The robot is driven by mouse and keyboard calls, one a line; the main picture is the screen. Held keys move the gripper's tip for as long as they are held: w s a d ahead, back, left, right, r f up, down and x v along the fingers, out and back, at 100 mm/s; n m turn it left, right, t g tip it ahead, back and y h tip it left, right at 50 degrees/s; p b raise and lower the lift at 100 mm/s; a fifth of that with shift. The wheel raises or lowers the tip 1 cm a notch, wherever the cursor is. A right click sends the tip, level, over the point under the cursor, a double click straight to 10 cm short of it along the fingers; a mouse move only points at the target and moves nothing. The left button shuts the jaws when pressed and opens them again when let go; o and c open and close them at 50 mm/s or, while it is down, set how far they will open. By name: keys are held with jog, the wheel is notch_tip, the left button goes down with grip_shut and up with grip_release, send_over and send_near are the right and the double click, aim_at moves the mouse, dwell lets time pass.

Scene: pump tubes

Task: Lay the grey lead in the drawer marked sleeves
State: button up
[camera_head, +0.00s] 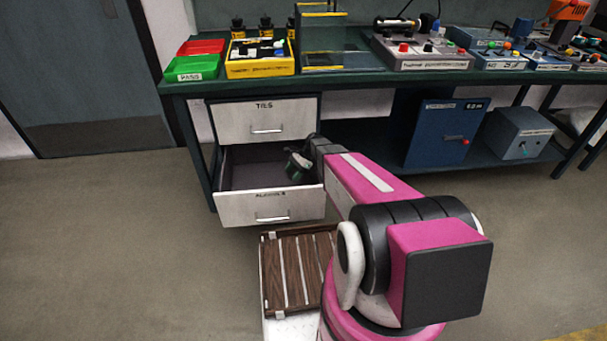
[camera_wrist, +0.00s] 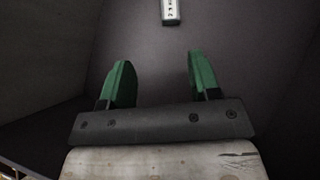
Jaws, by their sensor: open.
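The lower drawer (camera_head: 270,207) of the bench unit is pulled open; the label on its front is too blurred to read surely. My gripper (camera_head: 297,166) reaches down into this open drawer. In the wrist view, its two green fingers (camera_wrist: 158,82) are apart with nothing between them, over the dark drawer floor (camera_wrist: 255,65). A small pale grey piece with dark dots (camera_wrist: 171,12) lies beyond the fingertips at the top edge, partly cut off. I cannot tell whether it is part of the grey lead. No grey lead is clearly visible elsewhere.
Above is a shut drawer (camera_head: 266,121) with a short label. The bench top (camera_head: 350,76) holds green and red bins (camera_head: 193,66), a yellow tray (camera_head: 260,65) and several instruments. A slatted wooden surface (camera_head: 290,268) is below the open drawer. The floor at left is clear.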

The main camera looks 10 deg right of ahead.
jog(key=s+d+r+n+t+h, duration=0.1)
jog(key=s+d+r+n+h, duration=0.3)
jog(key=s+r, duration=0.5)
jog(key=s+d+r+n+t+h, duration=0.2)
jog(key=s+d+r+n+h, duration=0.1)
jog(key=s+r+n, duration=0.6)
jog(key=shift+s+d+r+h, duration=0.5)
jog(key=shift+s+d, duration=0.3)
jog(key=shift+s, duration=0.35)
